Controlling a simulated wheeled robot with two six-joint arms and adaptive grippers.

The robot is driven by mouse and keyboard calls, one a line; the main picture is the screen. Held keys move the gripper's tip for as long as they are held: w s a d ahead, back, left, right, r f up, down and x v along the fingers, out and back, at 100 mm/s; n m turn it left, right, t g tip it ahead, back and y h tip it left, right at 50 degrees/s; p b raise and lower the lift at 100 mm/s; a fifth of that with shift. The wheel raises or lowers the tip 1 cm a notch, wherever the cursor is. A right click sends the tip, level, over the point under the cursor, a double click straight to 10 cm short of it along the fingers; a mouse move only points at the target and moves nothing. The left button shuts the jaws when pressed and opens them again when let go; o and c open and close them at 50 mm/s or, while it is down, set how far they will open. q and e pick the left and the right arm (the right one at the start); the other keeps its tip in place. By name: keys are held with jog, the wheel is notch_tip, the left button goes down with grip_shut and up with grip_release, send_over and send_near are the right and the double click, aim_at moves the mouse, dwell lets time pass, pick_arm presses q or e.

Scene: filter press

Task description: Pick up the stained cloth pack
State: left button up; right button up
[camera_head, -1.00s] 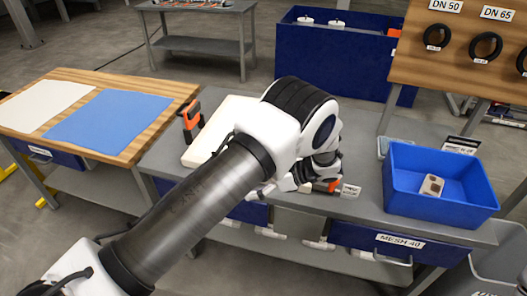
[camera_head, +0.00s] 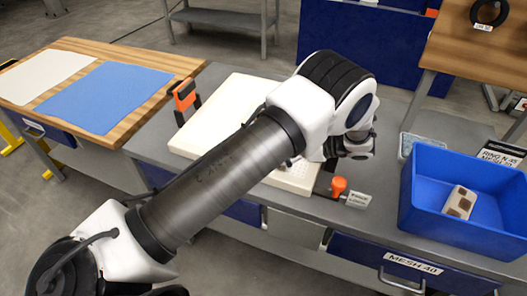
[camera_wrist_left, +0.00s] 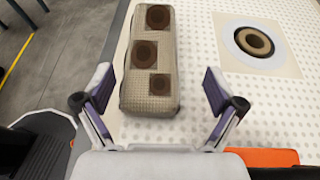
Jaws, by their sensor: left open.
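The stained cloth pack (camera_wrist_left: 152,60), a beige woven block with several dark brown stains, lies on the white perforated plate (camera_wrist_left: 215,115) in the left wrist view. My left gripper (camera_wrist_left: 157,88) is open and empty. Its two fingers appear on either side of the pack's near end, with gaps on both sides; the height between them is unclear. In the head view my arm hides this pack. Another small block with brown patches (camera_head: 460,202) sits in the blue bin (camera_head: 430,213) at the right. My right gripper is not in view.
A dark ring in a pale square (camera_wrist_left: 254,41) lies right of the pack. A wooden table (camera_head: 150,80) with blue and white sheets is at the left.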

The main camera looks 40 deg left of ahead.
pick_arm(q)
jog(key=a, duration=0.1)
jog(key=s+a+p, duration=0.1)
jog(key=s+a, duration=0.1)
jog(key=shift+s+a+f+p, duration=0.2)
jog(key=shift+a+f+p, duration=0.15)
jog(key=shift+a, duration=0.05)
jog(key=shift+a+f, duration=0.25)
jog(key=shift+a, duration=0.05)
jog(key=shift+a+f, duration=0.1)
jog(key=shift+f, duration=0.1)
jog(key=shift+r, duration=0.1)
jog(key=c, duration=1.3)
